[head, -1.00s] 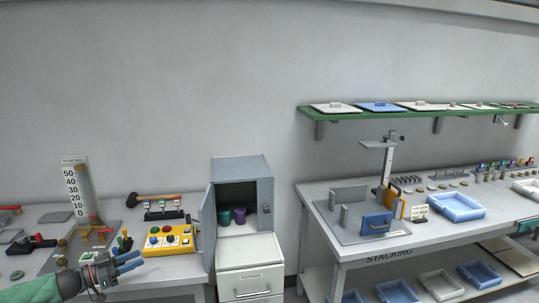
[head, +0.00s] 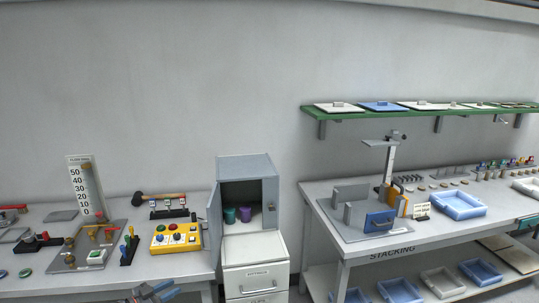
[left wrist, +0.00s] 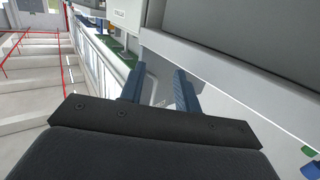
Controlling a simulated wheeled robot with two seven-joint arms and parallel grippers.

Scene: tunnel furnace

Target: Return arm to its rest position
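My left gripper (head: 156,293) shows at the bottom edge of the head view, low in front of the left table, with most of its arm out of the picture. In the left wrist view its two blue fingers (left wrist: 158,88) stand apart with nothing between them. The gripper is open and empty, and it touches nothing that I can see. My right gripper is in neither view.
An open grey cabinet (head: 247,168) stands over white drawers (head: 255,279). The stacking table (head: 352,248) is at right.

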